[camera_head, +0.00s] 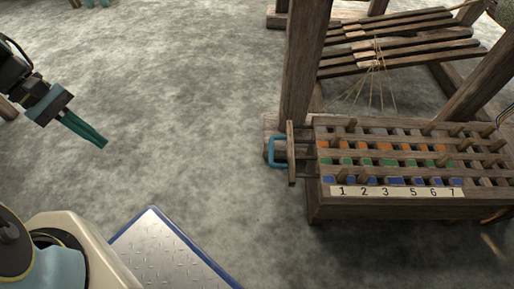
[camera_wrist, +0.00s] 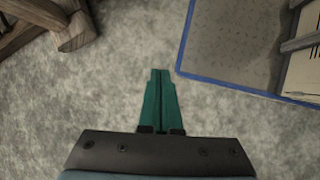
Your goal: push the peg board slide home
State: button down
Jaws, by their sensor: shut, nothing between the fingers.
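The peg board (camera_head: 350,207) is a wooden box at the right of the head view. The slide (camera_head: 291,153) shows as an upright wooden end plate standing out from the board's left side, with a gap between. A blue handle (camera_head: 276,152) is on the plate's left face. My gripper (camera_head: 104,144) has teal fingers, shut and empty, far left of the handle over the floor. In the wrist view its fingertips (camera_wrist: 160,72) point at bare floor.
Loom posts (camera_head: 303,65) rise behind the board, with wooden treadles (camera_head: 400,45) and cords at the back right. Grey floor (camera_head: 195,110) lies clear between my gripper and the handle. A blue-edged metal plate (camera_head: 165,255), part of my base, is at the bottom.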

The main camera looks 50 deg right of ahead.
jog(key=s+d+f+n+g+h, duration=0.3)
jog(key=s+d+f, duration=0.2)
jog(key=d, duration=0.5)
jog(key=s+d+f+n+g+h, duration=0.3)
jog(key=s+d+f, duration=0.3)
jog(key=d+f, duration=0.2)
jog(key=shift+d+g+h+b, duration=0.3)
jog(key=shift+d+g, duration=0.4)
jog(key=shift+d, duration=0.2)
jog(key=shift+s, duration=0.1)
jog(key=b, duration=0.5)
send_near(288, 152)
jog(key=d+f, duration=0.1)
jog(key=f, duration=0.1)
jog(key=shift+s+d+f, duration=0.25)
jog(key=shift+s+d, duration=0.05)
jog(key=shift+d, duration=0.05)
jog(key=p+x, duration=0.1)
jog(key=x, duration=0.1)
jog(key=p+x, duration=0.1)
jog(key=x, duration=0.1)
jog(key=r+x, duration=0.1)
jog(key=x, duration=0.1)
jog(key=shift+s+r+p, duration=0.1)
jog(key=shift+s+p, duration=0.3)
jog(key=shift+s, duration=0.1)
jog(key=p+v, duration=0.4)
jog(key=v, duration=1)
jog(key=shift+w+a, duration=0.2)
